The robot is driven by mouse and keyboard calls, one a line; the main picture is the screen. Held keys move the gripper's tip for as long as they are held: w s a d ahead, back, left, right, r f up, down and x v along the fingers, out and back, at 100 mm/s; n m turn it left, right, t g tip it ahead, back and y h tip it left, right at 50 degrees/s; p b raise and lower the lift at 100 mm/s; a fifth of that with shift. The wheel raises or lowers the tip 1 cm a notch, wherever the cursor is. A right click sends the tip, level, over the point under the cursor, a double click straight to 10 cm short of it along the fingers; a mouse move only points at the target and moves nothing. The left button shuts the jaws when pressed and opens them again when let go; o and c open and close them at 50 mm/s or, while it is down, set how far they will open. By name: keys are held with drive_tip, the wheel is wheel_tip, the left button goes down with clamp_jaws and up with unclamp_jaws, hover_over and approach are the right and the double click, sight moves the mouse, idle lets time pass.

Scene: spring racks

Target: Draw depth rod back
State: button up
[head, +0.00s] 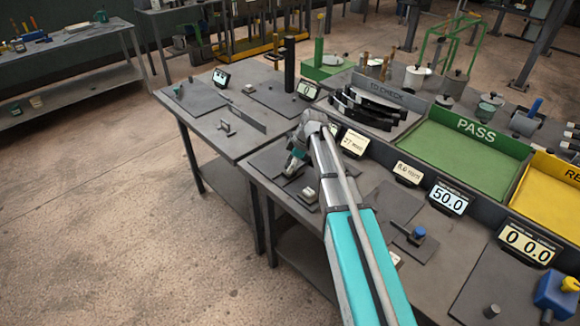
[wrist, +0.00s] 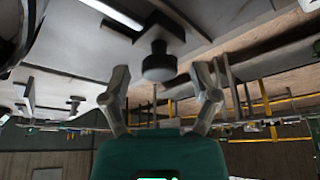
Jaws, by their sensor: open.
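My gripper (head: 291,168) is low over the near bench, above a dark plate with small fixtures. In the wrist view its two fingers (wrist: 162,76) are spread apart. A dark round knob on a short stem (wrist: 159,62) shows between and beyond the fingertips, and I see no finger closed on it. It may be the end of the depth rod, but I cannot tell for sure. In the head view my gripper and arm hide most of that spot. A small pale block (head: 308,194) lies beside the gripper.
A green PASS tray (head: 455,160) and a yellow tray (head: 555,185) stand to the right. A rack of dark curved parts (head: 365,108) is behind my arm. Displays (head: 449,198) and a blue-knobbed fixture (head: 418,235) line the bench. A second bench (head: 205,135) adjoins at left; floor is open beyond.

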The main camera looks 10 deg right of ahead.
clamp_jaws()
drive_tip(key=shift+s+a, duration=1.1)
drive_tip(key=shift+a, duration=0.3)
drive_tip(key=shift+c, duration=0.3)
unclamp_jaws()
drive_tip(key=shift+a, duration=0.1)
drive_tip(key=shift+o, duration=0.3)
drive_tip(key=shift+w, duration=0.15)
